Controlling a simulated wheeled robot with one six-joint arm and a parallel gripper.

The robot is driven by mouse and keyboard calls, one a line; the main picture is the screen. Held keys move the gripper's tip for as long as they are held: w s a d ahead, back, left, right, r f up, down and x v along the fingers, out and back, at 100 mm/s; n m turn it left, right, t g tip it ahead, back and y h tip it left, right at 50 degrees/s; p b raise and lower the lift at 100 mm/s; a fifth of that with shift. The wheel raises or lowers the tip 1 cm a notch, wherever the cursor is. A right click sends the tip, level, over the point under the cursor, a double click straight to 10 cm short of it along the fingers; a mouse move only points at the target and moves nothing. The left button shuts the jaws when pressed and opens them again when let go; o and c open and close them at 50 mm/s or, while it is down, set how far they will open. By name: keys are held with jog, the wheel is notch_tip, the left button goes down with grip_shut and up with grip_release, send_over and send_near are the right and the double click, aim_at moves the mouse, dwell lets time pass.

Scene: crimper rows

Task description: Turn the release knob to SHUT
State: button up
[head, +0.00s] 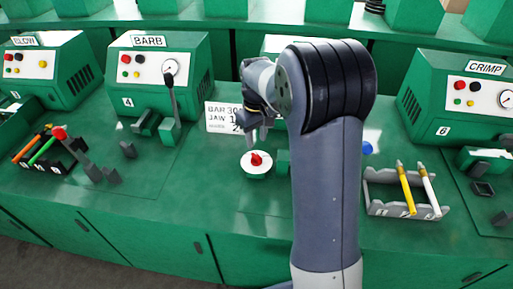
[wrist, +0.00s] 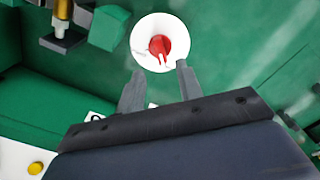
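The release knob (head: 256,159) is red and sits on a round white dial plate (head: 257,172) on the green bench, in the middle of the head view. The wrist view shows the knob (wrist: 160,46) from above, with faint lettering at the left of its dial plate (wrist: 145,28); I cannot read it. My gripper (wrist: 158,76) is open, its two grey fingers apart and nothing between them. The fingertips point toward the knob and lie just short of it in the picture. In the head view my arm hides part of the machine behind, and my gripper (head: 262,130) shows above the knob.
The BARB machine (head: 140,78) stands left of the knob, and the CRIMP machine (head: 465,95) stands at the right. A grey rack (head: 380,208) holds a yellow and a white tool. A white sign (head: 222,118) stands behind the knob. Bare bench lies in front of the dial.

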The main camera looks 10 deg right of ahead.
aim_at(257, 154)
notch_tip(257, 154, up, 4)
jog(key=shift+f, duration=0.1)
dwell(0.4)
notch_tip(257, 154, down, 11)
jog(key=shift+r, duration=0.1)
dwell(0.4)
